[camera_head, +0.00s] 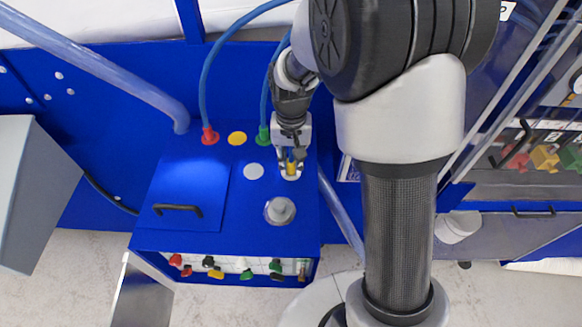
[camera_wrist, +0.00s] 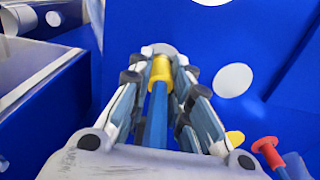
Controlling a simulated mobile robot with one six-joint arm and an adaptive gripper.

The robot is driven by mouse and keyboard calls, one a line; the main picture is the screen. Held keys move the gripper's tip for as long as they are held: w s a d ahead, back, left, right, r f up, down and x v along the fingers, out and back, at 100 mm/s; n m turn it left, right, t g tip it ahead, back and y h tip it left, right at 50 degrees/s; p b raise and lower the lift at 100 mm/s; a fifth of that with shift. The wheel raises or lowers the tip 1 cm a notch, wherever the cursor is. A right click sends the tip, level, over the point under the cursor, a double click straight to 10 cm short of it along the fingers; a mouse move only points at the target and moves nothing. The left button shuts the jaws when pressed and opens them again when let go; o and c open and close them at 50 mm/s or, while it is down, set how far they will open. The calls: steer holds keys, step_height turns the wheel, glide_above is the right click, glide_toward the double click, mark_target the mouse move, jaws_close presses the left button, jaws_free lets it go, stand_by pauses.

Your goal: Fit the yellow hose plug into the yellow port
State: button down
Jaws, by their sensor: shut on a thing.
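My gripper (camera_head: 291,159) is shut on the yellow hose plug (camera_head: 291,167), above the right side of the blue box top. In the wrist view the gripper (camera_wrist: 161,58) has its fingers on both sides of the yellow plug (camera_wrist: 160,69), with a blue hose running back from it. The plug's tip points at a pale disc (camera_wrist: 158,49); I cannot tell whether they touch. The yellow port (camera_head: 237,138) shows as a flat yellow disc, uncovered, left of the gripper. It also shows at the lower right of the wrist view (camera_wrist: 235,138).
A red plug (camera_head: 209,136) and a green plug (camera_head: 263,136) with blue hoses stand on either side of the yellow port. A pale disc (camera_head: 254,171) and a grey knob (camera_head: 280,210) are nearer the front. A black handle (camera_head: 178,210) is at left.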

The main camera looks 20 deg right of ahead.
mark_target(291, 161)
steer(key=shift+r+p, duration=1.75)
steer(key=shift+r, duration=0.65)
